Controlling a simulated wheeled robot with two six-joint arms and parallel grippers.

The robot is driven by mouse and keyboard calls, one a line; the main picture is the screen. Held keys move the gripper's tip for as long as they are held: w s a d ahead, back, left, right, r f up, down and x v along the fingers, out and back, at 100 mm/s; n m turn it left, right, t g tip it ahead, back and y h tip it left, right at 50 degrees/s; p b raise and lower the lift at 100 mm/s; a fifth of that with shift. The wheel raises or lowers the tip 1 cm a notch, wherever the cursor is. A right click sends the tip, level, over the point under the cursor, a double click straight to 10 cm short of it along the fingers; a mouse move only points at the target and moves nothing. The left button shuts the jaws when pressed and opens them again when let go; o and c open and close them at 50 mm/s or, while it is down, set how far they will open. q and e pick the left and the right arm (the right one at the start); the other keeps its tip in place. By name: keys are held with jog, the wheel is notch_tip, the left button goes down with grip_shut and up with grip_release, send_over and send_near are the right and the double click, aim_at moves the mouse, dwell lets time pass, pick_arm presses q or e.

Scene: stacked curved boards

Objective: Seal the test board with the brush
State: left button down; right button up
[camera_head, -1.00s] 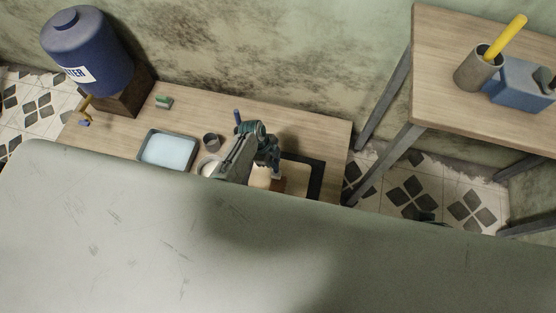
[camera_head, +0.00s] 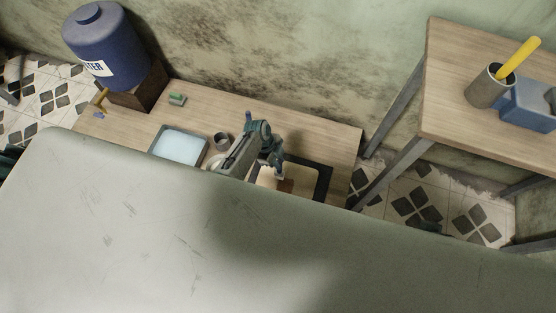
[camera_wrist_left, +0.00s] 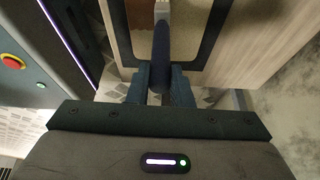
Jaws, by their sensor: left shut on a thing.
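My left gripper (camera_head: 274,170) is over the right part of the low wooden bench. In the left wrist view its fingers (camera_wrist_left: 160,84) are shut on the dark blue handle of the brush (camera_wrist_left: 160,55). A pale metal part of the brush reaches past the top edge there, so its tip is out of that view. The test board (camera_head: 308,181) is a wooden panel with a dark border, lying below and right of the gripper. The border also shows in the left wrist view (camera_wrist_left: 208,32). I cannot tell whether the bristles touch it. My right gripper is not in view.
On the bench (camera_head: 215,104) are a light blue tray (camera_head: 180,147), a small grey cup (camera_head: 221,139) and a green block (camera_head: 177,99). A blue water barrel (camera_head: 105,48) stands at the left. A taller table (camera_head: 460,75) at the right holds a cup (camera_head: 486,88) and a blue box (camera_head: 530,103).

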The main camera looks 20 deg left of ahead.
pick_arm(q)
jog(key=shift+r, duration=0.25)
notch_tip(320, 180, up, 6)
jog(key=p, duration=0.6)
jog(key=shift+f, duration=0.1)
